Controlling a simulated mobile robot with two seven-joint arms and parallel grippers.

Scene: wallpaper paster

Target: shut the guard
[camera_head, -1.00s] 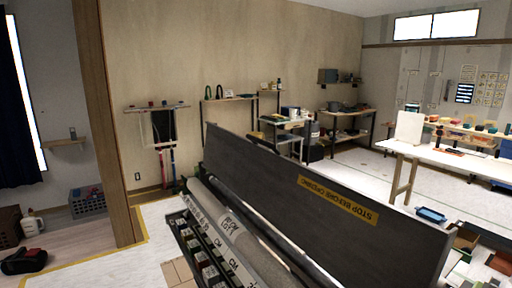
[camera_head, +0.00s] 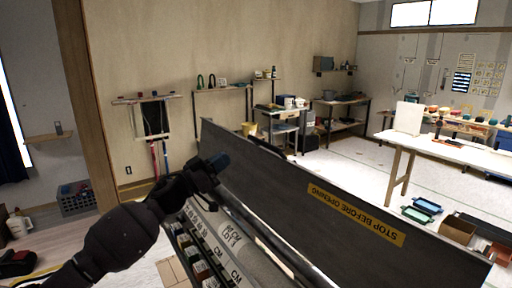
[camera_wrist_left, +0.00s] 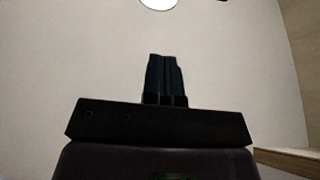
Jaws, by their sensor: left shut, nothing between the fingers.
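The guard (camera_head: 290,192) is a long dark grey panel standing raised along the wallpaper paster, with a yellow label reading "STOP BEFORE OPENING" (camera_head: 355,214) upside down. The paster's body (camera_head: 222,240) with rollers and scales shows below it, its lower part cut off by the frame. My left gripper (camera_head: 220,162) is at the guard's far left end, in front of its face; I cannot tell whether it touches. Its fingers are shut and empty, also seen in the left wrist view (camera_wrist_left: 165,75) against a pale surface. My right gripper is not in view.
A wooden post (camera_head: 85,100) stands at left. Shelves line the back wall. Open floor lies behind the guard.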

